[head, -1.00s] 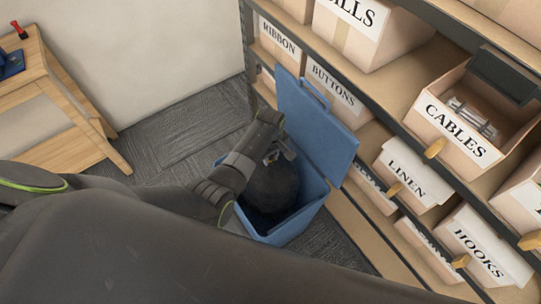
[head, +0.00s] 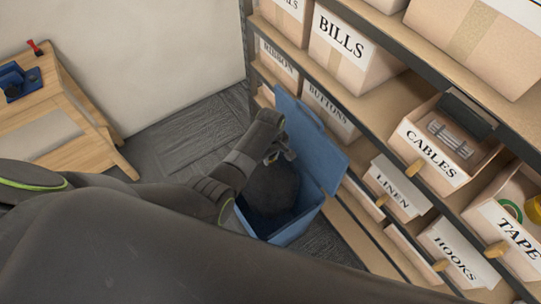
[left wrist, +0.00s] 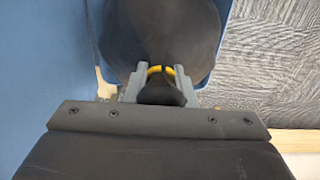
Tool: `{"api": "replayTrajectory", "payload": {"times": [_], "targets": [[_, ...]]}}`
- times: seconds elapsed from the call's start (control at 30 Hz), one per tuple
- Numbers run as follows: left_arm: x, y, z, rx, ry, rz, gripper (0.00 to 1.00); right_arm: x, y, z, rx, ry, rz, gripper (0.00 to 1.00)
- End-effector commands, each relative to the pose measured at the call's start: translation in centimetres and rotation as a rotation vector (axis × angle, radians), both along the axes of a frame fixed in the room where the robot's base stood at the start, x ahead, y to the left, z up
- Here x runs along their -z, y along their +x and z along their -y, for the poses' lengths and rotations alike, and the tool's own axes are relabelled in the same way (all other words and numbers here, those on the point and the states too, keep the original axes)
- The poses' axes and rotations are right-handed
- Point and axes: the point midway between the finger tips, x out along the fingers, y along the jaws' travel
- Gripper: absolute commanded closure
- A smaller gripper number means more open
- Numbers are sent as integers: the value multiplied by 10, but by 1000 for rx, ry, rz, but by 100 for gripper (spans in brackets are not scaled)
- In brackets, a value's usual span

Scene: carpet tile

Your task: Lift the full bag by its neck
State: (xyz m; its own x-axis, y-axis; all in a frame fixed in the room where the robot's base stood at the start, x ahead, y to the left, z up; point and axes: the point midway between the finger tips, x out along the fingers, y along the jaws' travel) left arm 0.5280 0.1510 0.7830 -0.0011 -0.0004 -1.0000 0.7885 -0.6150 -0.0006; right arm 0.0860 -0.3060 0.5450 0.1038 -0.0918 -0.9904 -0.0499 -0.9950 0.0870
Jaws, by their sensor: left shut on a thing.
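The full bag (head: 272,187) is dark and rounded and sits inside a blue bin (head: 302,222) with its lid (head: 316,146) open. My left gripper (head: 280,156) is over the bin at the top of the bag. In the left wrist view, the gripper (left wrist: 160,88) is shut on the bag's gathered dark neck, beside a yellow tie (left wrist: 160,69). The bag's body (left wrist: 160,28) fills the space beyond the fingers. I cannot tell whether the bag is clear of the bin's bottom. My right gripper is not in view.
A shelf rack with labelled boxes, including the cables box (head: 430,155) and the linen box (head: 398,188), stands close to the bin's right. A wooden table (head: 70,125) is at the left. Carpet (head: 195,130) lies open between the table and the rack.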

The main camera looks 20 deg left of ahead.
Motion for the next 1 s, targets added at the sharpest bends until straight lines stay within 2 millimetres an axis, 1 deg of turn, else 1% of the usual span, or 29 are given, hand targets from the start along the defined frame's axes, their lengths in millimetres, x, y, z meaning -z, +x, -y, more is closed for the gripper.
{"api": "replayTrajectory", "payload": {"times": [0.13, 0.27, 0.87, 1.0], "targets": [[-3, 2, 0, 0, 1, 4, 100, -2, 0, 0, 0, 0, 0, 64], [-14, 2, 0, 0, 1, 4, 100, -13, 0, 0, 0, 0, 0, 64], [-86, 2, 0, 0, 0, 5, 100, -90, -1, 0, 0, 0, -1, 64], [-99, 2, 0, 0, -1, 7, 100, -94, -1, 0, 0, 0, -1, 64]]}}
